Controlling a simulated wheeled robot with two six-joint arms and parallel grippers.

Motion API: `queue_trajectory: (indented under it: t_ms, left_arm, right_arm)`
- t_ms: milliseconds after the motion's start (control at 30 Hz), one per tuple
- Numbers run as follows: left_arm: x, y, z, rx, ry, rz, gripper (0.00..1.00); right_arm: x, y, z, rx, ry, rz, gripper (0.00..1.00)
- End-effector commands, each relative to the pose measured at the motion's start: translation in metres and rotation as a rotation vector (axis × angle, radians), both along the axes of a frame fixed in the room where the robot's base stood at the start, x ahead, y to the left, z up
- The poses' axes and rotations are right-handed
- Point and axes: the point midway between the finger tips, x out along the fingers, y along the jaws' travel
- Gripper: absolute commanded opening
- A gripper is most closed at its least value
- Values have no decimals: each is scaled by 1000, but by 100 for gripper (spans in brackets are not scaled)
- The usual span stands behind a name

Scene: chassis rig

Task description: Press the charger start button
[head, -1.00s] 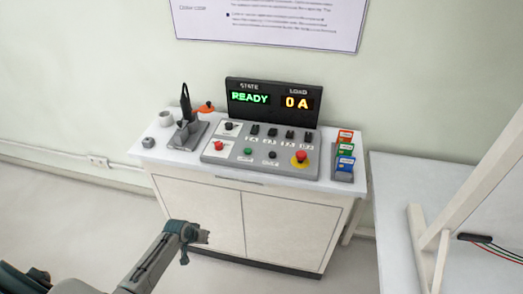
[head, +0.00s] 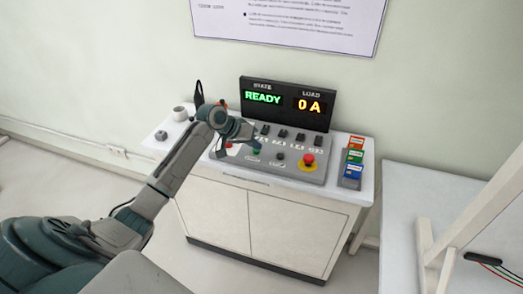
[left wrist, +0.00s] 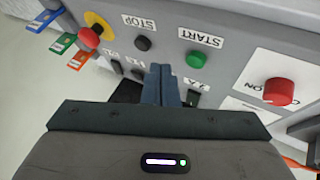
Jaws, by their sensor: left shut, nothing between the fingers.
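The control panel (head: 318,172) stands on a white cabinet, and its display (head: 290,103) reads READY and 0 A. The green button (left wrist: 200,59) labelled START shows clearly in the left wrist view; in the head view the green button (head: 257,151) is just below my gripper's tip. My left gripper (head: 255,142) is over the panel's left part, shut and empty. In the left wrist view its closed fingertips (left wrist: 161,70) appear beside the green button, apart from it in the picture; their height above the panel is unclear. My right gripper is out of view.
A black button (left wrist: 142,43) labelled STOP is near the green one. A red mushroom button (head: 308,160) on yellow is at the right, a red knob (left wrist: 278,91) at the other side. Colored cards (head: 355,157) stand right of the panel; a white cup (head: 180,113) is at left.

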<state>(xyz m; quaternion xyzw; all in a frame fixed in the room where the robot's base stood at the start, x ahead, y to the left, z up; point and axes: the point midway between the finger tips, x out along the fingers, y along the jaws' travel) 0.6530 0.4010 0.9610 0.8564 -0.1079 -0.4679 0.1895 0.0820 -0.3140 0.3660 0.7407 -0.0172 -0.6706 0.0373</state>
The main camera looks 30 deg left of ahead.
Motion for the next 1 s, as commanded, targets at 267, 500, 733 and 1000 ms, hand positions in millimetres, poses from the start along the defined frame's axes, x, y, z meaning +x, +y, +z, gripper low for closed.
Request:
queue_trajectory:
  t_ms: [267, 500, 733, 1000]
  left_arm:
    - [28, 27, 56, -81, -45, 31, 0]
    - [31, 29, 62, -94, -49, 35, 0]
    - [31, 29, 61, -92, -49, 34, 0]
    - [31, 29, 44, -92, -49, 34, 0]
  right_arm:
    - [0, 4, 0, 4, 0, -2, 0]
    - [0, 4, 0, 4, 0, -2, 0]
    - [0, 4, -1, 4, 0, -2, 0]
    - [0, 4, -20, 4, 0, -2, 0]
